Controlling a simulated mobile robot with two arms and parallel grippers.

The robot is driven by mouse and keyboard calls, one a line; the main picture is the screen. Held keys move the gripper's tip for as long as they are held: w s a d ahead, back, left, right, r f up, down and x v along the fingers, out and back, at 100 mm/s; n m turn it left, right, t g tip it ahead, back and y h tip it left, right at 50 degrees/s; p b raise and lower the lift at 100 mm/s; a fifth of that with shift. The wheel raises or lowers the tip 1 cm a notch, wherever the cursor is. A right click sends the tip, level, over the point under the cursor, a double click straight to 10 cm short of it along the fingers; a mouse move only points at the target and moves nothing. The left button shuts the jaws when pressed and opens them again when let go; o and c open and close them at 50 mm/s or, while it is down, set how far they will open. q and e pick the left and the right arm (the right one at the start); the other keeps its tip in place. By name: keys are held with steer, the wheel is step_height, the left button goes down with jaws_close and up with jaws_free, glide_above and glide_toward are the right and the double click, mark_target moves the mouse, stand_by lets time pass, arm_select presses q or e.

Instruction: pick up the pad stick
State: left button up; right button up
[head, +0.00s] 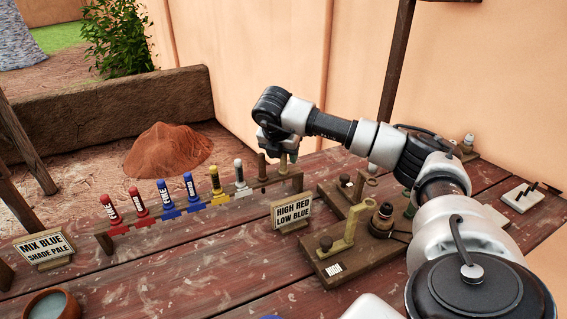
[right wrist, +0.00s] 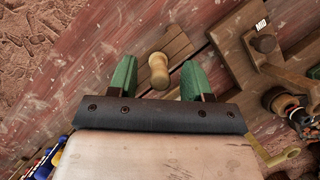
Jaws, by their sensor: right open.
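A pale wooden stick with a rounded top (right wrist: 158,72), which looks like the pad stick, stands on a small wooden base in the right wrist view. My right gripper (right wrist: 159,66) is open, with one green finger on each side of the stick and a gap to both. In the head view my right gripper (head: 280,152) is over the right end of the stick rack, where a brown wooden stick (head: 262,166) shows. The gripper partly hides that end. My left gripper is not in view.
Red, blue, yellow and white sticks (head: 190,187) stand along the rack (head: 150,224) to the left. Signs stand at the front left (head: 44,249) and right of the rack (head: 292,212). Wooden boards with latches (head: 330,268) lie to the right. A bowl (head: 52,303) is at the lower left.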

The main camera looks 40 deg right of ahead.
steer(key=shift+w+d+f, duration=0.1)
steer(key=shift+d+f, duration=0.1)
steer(key=shift+f, duration=0.25)
jaws_close()
steer(key=shift+r, duration=0.1)
step_height(320, 180, up, 10)
steer(key=shift+f, duration=0.1)
stand_by(0.7)
